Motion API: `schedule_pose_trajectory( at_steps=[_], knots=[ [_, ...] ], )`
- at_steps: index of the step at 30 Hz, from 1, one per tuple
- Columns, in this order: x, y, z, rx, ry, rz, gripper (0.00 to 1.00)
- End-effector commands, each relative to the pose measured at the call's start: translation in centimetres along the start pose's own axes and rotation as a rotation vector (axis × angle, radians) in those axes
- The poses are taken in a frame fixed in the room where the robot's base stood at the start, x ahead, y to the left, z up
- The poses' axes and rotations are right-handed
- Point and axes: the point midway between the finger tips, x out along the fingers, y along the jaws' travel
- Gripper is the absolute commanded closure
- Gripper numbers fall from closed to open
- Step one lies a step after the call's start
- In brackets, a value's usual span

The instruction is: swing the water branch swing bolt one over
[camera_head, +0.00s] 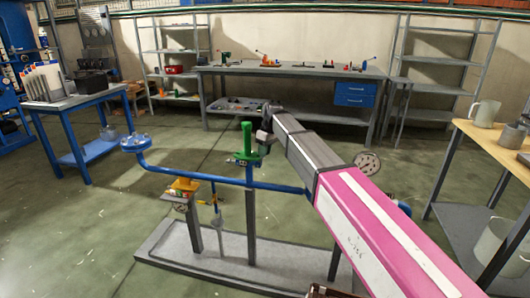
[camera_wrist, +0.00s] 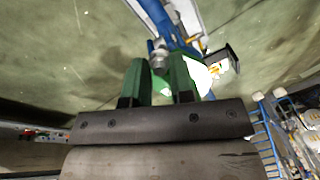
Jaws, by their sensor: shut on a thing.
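A blue pipe (camera_head: 218,180) crosses the stand, with a green upright branch (camera_head: 247,138) rising from it. My gripper (camera_head: 265,136) reaches to the branch's right side, near its upper part; the fingertips are hard to make out there. In the wrist view my gripper (camera_wrist: 160,68) has two green fingers close together, with a small grey metal bolt (camera_wrist: 158,50) at their tips. It looks like the swing bolt and is held between them. How far the bolt is tilted cannot be told. Green and blue pipework lies just beyond the fingers.
The pipe stand has a grey base plate (camera_head: 230,249), a blue flange (camera_head: 135,142) at left, a yellow valve (camera_head: 184,187) and a pressure gauge (camera_head: 367,163) at right. A workbench (camera_head: 293,70) stands behind. Open floor lies left of the stand.

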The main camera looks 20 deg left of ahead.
Motion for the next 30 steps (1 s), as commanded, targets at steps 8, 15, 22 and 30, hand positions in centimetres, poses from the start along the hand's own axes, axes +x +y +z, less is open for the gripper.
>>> schedule_pose_trajectory(
  at_steps=[8,15,22,30],
  knots=[
    [0.0,0.0,0.0,0.000,0.001,0.000,0.65],
    [-1.0,0.0,0.0,0.000,0.002,0.000,0.65],
    [-5.0,0.1,0.0,0.000,0.003,0.000,0.65],
    [-9.3,0.1,0.0,0.000,0.002,0.000,0.65]
  ],
)
